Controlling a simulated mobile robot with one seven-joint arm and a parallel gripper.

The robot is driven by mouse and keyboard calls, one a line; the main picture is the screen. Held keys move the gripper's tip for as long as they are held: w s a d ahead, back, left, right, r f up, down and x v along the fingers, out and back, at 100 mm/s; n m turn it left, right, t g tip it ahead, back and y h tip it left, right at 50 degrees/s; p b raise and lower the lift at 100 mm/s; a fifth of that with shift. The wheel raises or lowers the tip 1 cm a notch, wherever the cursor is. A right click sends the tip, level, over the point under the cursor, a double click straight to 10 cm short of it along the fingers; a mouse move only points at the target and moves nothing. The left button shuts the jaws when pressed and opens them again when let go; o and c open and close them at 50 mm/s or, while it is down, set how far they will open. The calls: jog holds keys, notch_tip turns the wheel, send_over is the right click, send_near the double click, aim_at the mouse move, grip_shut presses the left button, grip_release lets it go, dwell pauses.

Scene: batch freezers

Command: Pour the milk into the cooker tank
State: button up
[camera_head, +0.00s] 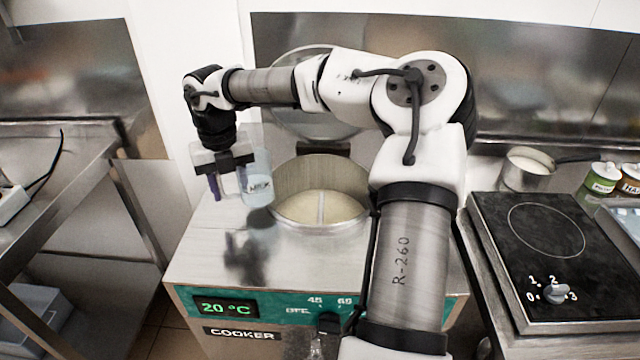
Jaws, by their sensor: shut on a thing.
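My gripper (228,190) points down at the left side of the cooker's top. The tank is round and metal, with pale cream liquid inside and a light upright bar in the middle. Its round lid (312,125) stands open behind, partly hidden by my arm. The grip point on the jug is hard to make out.
The cooker front (240,310) shows 20 °C and a knob. A hot plate (545,250) stands at the right, with a small pot (527,170) and labelled tubs (602,178) behind it. A steel table (60,215) is at the left. My arm crosses above the tank.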

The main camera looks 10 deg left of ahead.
aim_at(263, 151)
jog(key=shift+w+r, duration=0.1)
jog(key=shift+r, duration=0.05)
jog(key=shift+w+d+r+g+y+p, duration=0.15)
jog(key=shift+d+r+g+y+p, duration=0.05)
jog(key=shift+r+g+y+p, duration=0.2)
jog(key=shift+w+d+r+g+y+p, duration=0.1)
jog(key=shift+d+r+g+y+p, duration=0.15)
jog(key=shift+r, duration=0.2)
jog(key=shift+w+d+r+g+y, duration=0.2)
jog(key=shift+w+d+g+y, duration=0.35)
jog(key=shift+y, duration=0.4)
jog(key=shift+w+d+r+g+y+p, duration=0.2)
jog(key=shift+r+g+y+p, duration=0.1)
jog(key=shift+r+p, duration=0.15)
jog(key=shift+w+d+r+g+y+p, duration=0.1)
jog(key=shift+d+r+g+y+p, duration=0.1)
jog(key=shift+r+g+y+p, duration=0.2)
jog(key=shift+w+d+g+y, duration=0.4)
jog(key=shift+w+d+y, duration=0.15)
jog(key=shift+d+y, duration=0.1)
jog(key=shift+w+d+r+g+y, duration=0.15)
jog(key=shift+w+d+g+y, duration=0.2)
jog(key=shift+g+y, duration=0.4)
jog(key=shift+r, duration=0.3)
jog(key=shift+w+d+r+g+y, duration=0.15)
jog(key=shift+d+r+g+y, duration=0.15)
jog(key=shift+r+g+y, duration=0.3)
jog(key=shift+w+d+f+g+y, duration=0.1)
jog(key=shift+w+d+g+y, duration=0.2)
jog(key=shift+y, duration=0.3)
